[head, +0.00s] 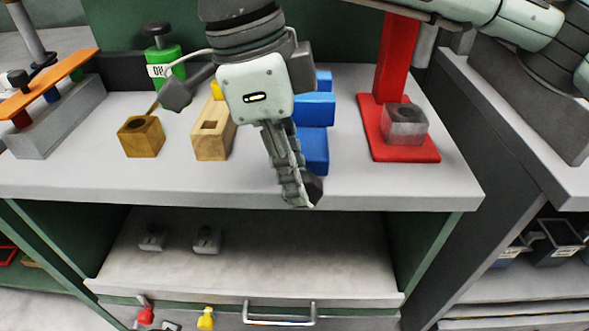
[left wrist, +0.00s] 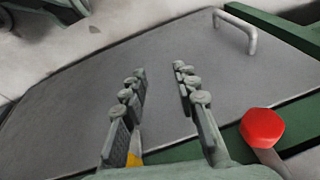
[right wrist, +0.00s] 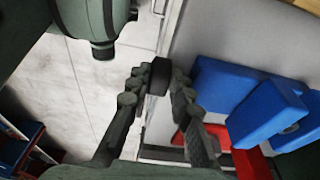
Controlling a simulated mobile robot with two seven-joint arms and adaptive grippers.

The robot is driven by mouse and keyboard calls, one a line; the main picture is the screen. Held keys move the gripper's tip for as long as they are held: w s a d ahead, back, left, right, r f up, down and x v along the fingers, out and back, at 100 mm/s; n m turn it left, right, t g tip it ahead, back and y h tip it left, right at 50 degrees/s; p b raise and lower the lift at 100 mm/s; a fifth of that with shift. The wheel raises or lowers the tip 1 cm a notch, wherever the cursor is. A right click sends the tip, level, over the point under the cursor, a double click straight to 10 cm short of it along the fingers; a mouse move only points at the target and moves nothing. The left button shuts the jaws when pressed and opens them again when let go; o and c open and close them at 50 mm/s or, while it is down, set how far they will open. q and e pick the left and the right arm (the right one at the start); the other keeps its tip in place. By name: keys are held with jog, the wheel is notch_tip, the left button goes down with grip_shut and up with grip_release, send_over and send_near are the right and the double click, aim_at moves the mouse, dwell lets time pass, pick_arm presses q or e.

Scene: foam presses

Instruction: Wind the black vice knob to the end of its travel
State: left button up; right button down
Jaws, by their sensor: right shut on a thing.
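The blue vice (head: 313,138) stands on the bench near its front edge, partly hidden behind my right arm in the head view. Its blue body also shows in the right wrist view (right wrist: 257,100). The black vice knob (right wrist: 159,76) sits between the fingertips of my right gripper (right wrist: 159,80), which is shut on it. In the head view the knob (head: 314,187) shows dark beside the fingers of the right gripper (head: 300,198), at the bench's front edge. My left gripper (left wrist: 160,95) is open and empty, with a grey panel beyond it.
A wooden block (head: 212,133) and a brown block (head: 141,137) stand left of the vice. A red press (head: 400,148) stands to the right. A red knob (left wrist: 262,127) is close to the left gripper. The lower shelf (head: 260,260) is mostly clear.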

jog(key=c, duration=1.6)
grip_release()
jog(key=shift+c, duration=0.2)
jog(key=v, duration=1.2)
